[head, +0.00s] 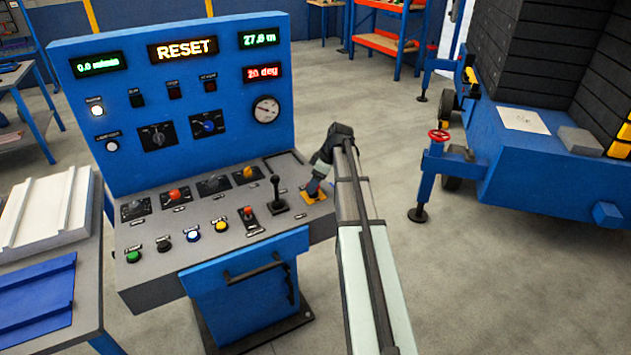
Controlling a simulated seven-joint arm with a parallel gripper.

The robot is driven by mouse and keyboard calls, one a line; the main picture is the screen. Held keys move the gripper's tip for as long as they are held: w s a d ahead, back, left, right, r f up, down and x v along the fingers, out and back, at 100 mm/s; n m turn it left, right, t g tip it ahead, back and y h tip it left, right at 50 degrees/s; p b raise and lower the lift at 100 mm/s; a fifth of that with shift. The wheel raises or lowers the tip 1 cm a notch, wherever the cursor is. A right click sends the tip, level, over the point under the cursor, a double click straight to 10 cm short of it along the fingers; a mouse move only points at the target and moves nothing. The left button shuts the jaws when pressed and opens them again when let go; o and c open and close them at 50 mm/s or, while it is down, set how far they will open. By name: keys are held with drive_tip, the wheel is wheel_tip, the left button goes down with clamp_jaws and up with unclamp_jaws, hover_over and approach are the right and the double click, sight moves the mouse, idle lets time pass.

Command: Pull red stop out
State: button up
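The blue control panel with a grey sloped desk (235,237) stands left of centre in the head view. My gripper (314,186) points down at a yellow plate (313,198) at the desk's right end. The gripper covers most of this plate, and no red stop shows clearly on it; a stop there would be hidden by the fingers. I cannot tell whether the fingers are open or shut, or whether they touch anything. A red knob (174,195) sits on a dark plate further left, clear of my gripper.
A black joystick (277,194) stands just left of my gripper. A red-topped switch (248,213) and several coloured buttons line the desk's front. The upright face has lit displays, one reading RESET (183,50).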

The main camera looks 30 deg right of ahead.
drive_tip(key=v, duration=1.3)
drive_tip(key=shift+r, duration=0.4)
drive_tip(key=shift+s+d+f, duration=0.1)
drive_tip(key=shift+s+d, duration=0.05)
drive_tip(key=shift+d, duration=0.05)
